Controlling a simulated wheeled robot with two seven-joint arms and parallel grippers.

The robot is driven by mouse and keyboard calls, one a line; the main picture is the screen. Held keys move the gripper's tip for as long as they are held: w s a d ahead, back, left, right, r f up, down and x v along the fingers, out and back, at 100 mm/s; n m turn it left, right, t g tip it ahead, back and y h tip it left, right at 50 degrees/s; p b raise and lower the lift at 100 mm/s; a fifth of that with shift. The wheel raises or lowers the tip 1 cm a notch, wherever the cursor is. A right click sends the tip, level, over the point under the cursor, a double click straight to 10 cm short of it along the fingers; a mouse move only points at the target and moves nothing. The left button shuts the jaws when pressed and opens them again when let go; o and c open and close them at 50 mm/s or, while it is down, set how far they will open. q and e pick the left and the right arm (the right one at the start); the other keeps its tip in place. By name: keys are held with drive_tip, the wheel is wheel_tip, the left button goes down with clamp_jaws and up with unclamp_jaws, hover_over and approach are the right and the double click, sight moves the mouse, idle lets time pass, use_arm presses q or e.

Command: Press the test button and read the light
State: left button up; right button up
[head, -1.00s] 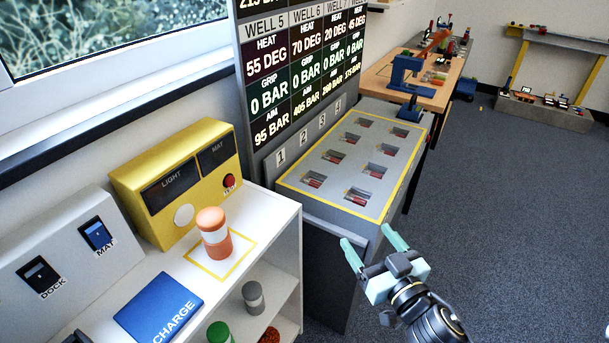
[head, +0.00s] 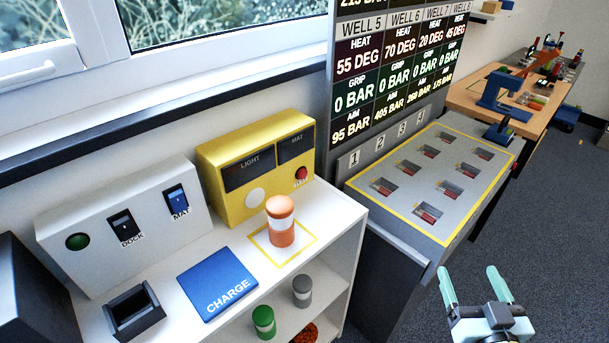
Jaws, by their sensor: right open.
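A yellow box (head: 222,200) stands on the white shelf unit. Its front has two dark panels marked LIGHT (head: 249,171) and MAT (head: 296,146), neither visibly lit. Below them are a white round disc (head: 257,197) and a small red button (head: 301,173); the label under the red button is too small to read surely. My right gripper (head: 469,272) is open and empty at the bottom right, well apart from the box, beyond the grey well bench's front edge. My left gripper is not in view.
An orange and white canister (head: 281,232) stands upright inside a yellow outline before the box. A blue CHARGE pad (head: 217,284), black tray (head: 134,312) and grey switch box (head: 80,268) with a green disc lie left. The well bench (head: 400,226) stands right, below the readings board.

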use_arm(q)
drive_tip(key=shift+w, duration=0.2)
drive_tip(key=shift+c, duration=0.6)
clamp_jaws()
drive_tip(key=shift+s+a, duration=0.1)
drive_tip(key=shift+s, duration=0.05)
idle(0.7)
